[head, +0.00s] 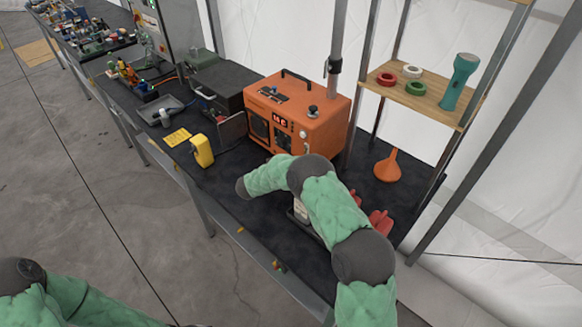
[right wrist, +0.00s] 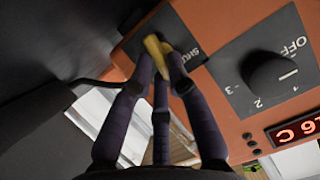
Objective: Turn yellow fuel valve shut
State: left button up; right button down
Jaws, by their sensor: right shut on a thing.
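The orange heater unit (head: 318,112) stands on the dark bench, with a red lit display on its front. In the right wrist view, the yellow fuel valve handle (right wrist: 153,45) sits on a grey plate on the orange housing, beside partly hidden lettering that reads "SHU". My right gripper (right wrist: 161,62) has its dark fingers closed around the yellow handle.
A black dial (right wrist: 272,80) marked OFF to 3 is right of the valve. A yellow item (head: 202,150) and a dark case (head: 216,85) stand left of the heater. An orange funnel (head: 388,167) is at right, below a wooden shelf (head: 430,103) with tape rolls and a torch.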

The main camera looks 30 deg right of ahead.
jog(key=c, duration=1.2)
grip_release()
jog(key=v, duration=1.2)
jog(key=shift+r, duration=0.1)
